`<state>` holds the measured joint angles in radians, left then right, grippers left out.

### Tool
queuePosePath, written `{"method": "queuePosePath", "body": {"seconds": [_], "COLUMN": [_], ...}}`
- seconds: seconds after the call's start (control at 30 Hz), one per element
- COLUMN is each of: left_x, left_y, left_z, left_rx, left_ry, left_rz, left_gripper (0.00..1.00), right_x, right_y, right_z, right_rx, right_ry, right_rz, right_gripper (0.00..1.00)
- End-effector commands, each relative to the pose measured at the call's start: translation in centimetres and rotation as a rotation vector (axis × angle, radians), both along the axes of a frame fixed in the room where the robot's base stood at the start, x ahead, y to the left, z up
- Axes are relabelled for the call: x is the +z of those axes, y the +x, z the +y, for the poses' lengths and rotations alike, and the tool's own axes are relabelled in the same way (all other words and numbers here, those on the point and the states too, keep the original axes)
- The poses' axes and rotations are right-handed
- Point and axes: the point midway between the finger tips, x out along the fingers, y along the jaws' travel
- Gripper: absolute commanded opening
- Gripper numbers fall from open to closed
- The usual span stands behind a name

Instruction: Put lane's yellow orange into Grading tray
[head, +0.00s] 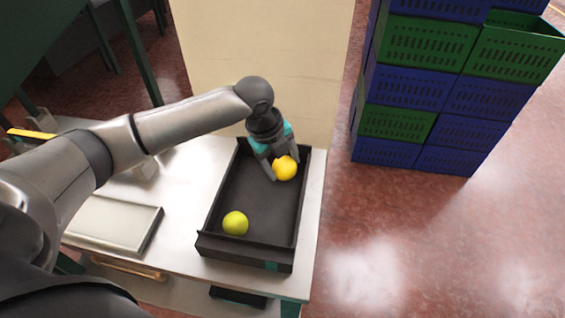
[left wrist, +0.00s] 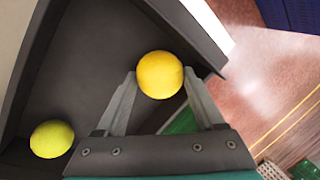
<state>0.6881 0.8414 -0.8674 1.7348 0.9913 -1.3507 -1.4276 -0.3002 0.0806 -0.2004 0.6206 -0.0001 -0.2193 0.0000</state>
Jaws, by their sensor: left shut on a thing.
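The yellow orange (head: 285,168) is between the fingers of my left gripper (head: 272,174), over the far right part of the dark Grading tray (head: 265,205). In the left wrist view the yellow orange (left wrist: 160,75) sits at the fingertips of my left gripper (left wrist: 160,82), which is shut on it. I cannot tell whether the orange touches the tray floor. A yellow-green fruit (head: 235,223) lies in the near left part of the tray and also shows in the left wrist view (left wrist: 52,139). My right gripper is not in view.
The tray stands on a pale table (head: 180,185) against a cream panel (head: 265,50). A flat light-coloured tray (head: 113,223) lies to the left. Stacked blue and green crates (head: 405,85) stand on the floor at the right. Open floor lies right of the table.

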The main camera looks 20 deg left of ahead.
Motion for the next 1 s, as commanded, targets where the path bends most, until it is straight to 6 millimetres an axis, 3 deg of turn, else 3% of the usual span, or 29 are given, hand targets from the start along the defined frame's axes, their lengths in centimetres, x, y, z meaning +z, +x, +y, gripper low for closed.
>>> {"method": "queuePosePath", "body": {"seconds": [0.17,0.2,0.43,0.77,1.0], "left_x": [-0.1,-0.2,-0.2,0.3,4.4], "left_y": [0.0,0.0,0.0,0.0,-0.9], "left_z": [0.0,0.0,0.0,0.1,0.7], "left_rx": [0.0,0.0,0.0,0.0,0.0], "left_ry": [-0.001,-0.001,-0.001,0.0,0.002], "left_rz": [-0.001,-0.001,-0.001,-0.001,-0.006], "left_gripper": [0.11,0.73,0.98,1.0,1.0], "right_x": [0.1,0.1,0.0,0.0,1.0], "right_y": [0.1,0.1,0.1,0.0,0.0], "right_z": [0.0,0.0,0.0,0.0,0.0], "right_rx": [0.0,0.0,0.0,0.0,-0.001], "right_ry": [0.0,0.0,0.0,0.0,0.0], "right_rz": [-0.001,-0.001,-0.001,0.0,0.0], "right_gripper": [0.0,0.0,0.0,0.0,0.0]}}
